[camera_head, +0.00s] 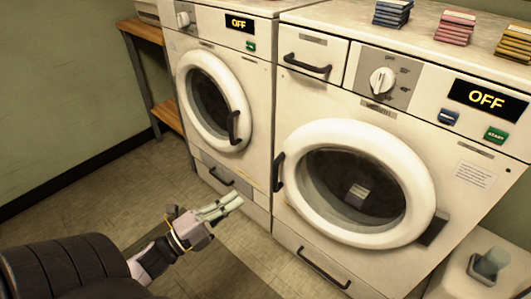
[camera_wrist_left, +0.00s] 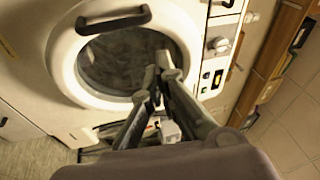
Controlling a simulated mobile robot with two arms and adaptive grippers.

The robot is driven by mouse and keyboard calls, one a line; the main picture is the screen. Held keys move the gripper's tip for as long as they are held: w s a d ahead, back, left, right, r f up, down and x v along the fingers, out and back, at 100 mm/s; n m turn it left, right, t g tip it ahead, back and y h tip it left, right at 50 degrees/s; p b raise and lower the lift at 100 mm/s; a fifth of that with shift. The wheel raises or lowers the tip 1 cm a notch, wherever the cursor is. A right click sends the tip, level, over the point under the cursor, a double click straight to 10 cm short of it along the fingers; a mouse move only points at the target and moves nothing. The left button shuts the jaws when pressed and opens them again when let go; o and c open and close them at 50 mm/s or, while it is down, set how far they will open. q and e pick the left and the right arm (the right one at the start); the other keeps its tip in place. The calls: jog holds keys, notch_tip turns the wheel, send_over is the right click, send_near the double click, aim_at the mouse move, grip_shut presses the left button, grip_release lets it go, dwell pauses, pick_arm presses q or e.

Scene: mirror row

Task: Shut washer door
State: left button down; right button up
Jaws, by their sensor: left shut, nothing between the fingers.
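Two white front-loading washers stand side by side in the head view. The right washer's round door (camera_head: 415,190) has a thick white ring, dark glass and a black handle on its left edge; it looks flush or nearly so with the front. The left washer's round door (camera_head: 239,98) has its handle on the right and also looks close to its front. My left gripper (camera_head: 238,198) is shut and empty, low in front of the washers and apart from both doors. In the left wrist view its fingertips (camera_wrist_left: 159,72) overlap a door ring (camera_wrist_left: 65,62). My right gripper is out of view.
Folded cloth stacks, blue (camera_head: 392,12), pink (camera_head: 455,26) and yellow (camera_head: 515,42), lie on the right washer. A wooden shelf (camera_head: 150,32) stands left of the washers. A pale surface with a grey container (camera_head: 487,268) is at lower right. Tiled floor (camera_head: 100,190) is clear at left.

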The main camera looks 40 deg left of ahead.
pick_arm(q)
jog(key=a, duration=0.3)
jog(key=y, duration=0.1)
send_near(274, 164)
jog(key=shift+m, duration=0.3)
jog(key=x, duration=0.6)
jog(key=shift+w+r, duration=0.1)
jog(key=shift+w+d+r, duration=0.1)
jog(key=shift+w+d, duration=0.05)
jog(key=shift+w, duration=0.25)
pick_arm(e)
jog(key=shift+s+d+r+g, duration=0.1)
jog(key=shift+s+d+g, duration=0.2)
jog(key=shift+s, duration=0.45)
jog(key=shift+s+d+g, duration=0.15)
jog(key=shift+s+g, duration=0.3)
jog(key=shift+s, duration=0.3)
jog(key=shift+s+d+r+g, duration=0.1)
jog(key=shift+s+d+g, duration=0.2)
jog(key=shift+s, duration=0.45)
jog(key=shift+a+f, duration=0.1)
